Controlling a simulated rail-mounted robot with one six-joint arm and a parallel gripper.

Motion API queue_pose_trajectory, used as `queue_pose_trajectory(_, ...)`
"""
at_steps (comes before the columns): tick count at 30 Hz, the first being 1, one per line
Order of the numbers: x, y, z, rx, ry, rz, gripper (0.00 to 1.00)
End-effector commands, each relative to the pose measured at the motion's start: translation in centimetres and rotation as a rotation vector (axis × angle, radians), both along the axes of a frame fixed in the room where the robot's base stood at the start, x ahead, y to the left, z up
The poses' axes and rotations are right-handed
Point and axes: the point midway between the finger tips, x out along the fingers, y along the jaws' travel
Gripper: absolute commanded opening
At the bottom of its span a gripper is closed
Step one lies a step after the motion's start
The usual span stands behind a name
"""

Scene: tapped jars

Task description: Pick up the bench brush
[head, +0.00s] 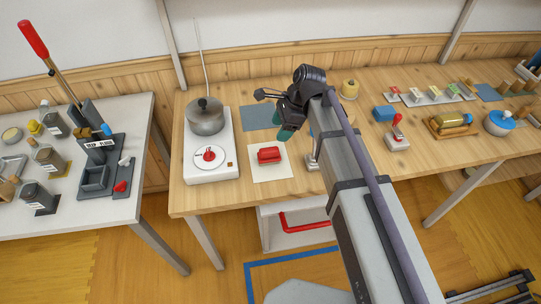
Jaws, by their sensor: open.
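I cannot pick out the bench brush for certain in the head view; it may be behind my arm or among the small things at the far right. My gripper (287,132) is over the wooden bench (228,193), with its teal fingers pointing down. It is open, and I see nothing held in it. It is above and slightly right of a red block-like object (268,155) on a white mat (273,174). My arm hides part of the bench middle.
A grey pot (205,120) stands on a white hotplate (212,172) at the left. A separate white table (125,205) holds several jars.

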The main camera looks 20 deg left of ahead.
Motion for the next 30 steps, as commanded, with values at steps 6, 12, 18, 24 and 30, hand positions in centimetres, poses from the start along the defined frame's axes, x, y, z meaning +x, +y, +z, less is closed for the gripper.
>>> queue_pose_trajectory(6,-0.5,1.1,-4.2,0.000,-0.001,0.003,0.60)
queue_pose_trajectory(12,-0.9,1.8,-5.4,-0.001,-0.003,0.002,0.60)
queue_pose_trajectory(18,-1.1,2.4,-7.9,-0.001,-0.003,0.003,0.60)
queue_pose_trajectory(24,-1.5,3.4,-10.5,-0.001,-0.002,0.004,0.60)
queue_pose_trajectory(30,-1.5,3.4,-10.0,-0.001,-0.003,0.002,0.59)
